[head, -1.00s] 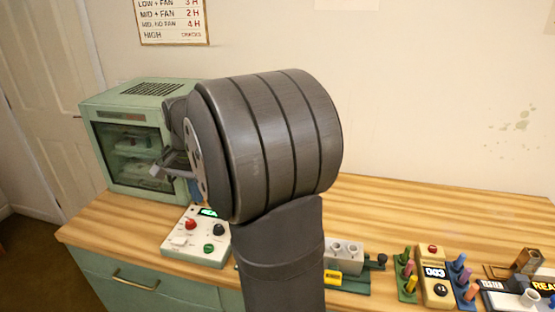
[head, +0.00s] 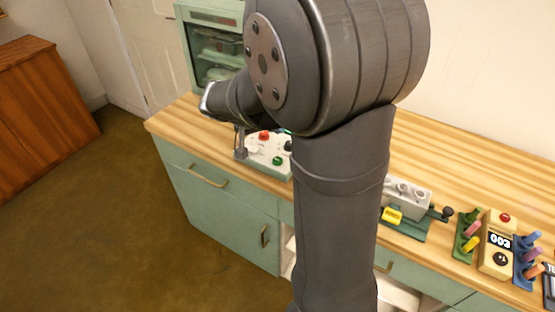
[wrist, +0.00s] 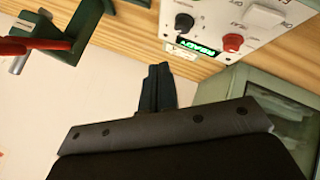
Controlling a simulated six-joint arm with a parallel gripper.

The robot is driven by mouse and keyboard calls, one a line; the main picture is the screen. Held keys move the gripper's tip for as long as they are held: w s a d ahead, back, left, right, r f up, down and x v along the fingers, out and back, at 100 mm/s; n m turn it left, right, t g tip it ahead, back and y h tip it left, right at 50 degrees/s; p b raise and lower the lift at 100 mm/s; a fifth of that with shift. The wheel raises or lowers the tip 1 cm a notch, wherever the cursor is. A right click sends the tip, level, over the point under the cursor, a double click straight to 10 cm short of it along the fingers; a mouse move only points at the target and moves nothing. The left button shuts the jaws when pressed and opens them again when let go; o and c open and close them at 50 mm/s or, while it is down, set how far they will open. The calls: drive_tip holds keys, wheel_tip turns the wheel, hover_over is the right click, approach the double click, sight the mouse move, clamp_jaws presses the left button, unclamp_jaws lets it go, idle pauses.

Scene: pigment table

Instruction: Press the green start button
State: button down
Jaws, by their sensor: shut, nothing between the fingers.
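The green start button (head: 277,161) sits on the front right part of a white control box (head: 258,157) on the table. The box also bears a red knob (head: 264,135) and a black knob (head: 288,146). In the wrist view the box shows at the top right, with its red knob (wrist: 232,42), black knob (wrist: 184,22) and a display reading READY (wrist: 197,48). My gripper (wrist: 157,72) is shut and empty. In the head view its fingers (head: 240,152) are at the left edge of the box, apart from the button; whether they touch the box is unclear.
A pale green oven-like cabinet (head: 215,45) stands behind the box. To the right are a grey block on a green base (head: 408,197), peg racks (head: 467,238) and a yellow meter (head: 497,247). My arm hides part of the table.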

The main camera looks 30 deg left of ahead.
drive_tip(key=shift+s+a+f, duration=0.1)
drive_tip(key=shift+f, duration=0.1)
idle(0.3)
drive_tip(key=shift+f, duration=4.3)
drive_tip(key=shift+f, duration=0.4)
drive_tip(key=shift+f, duration=0.5)
drive_tip(key=shift+r, duration=0.95)
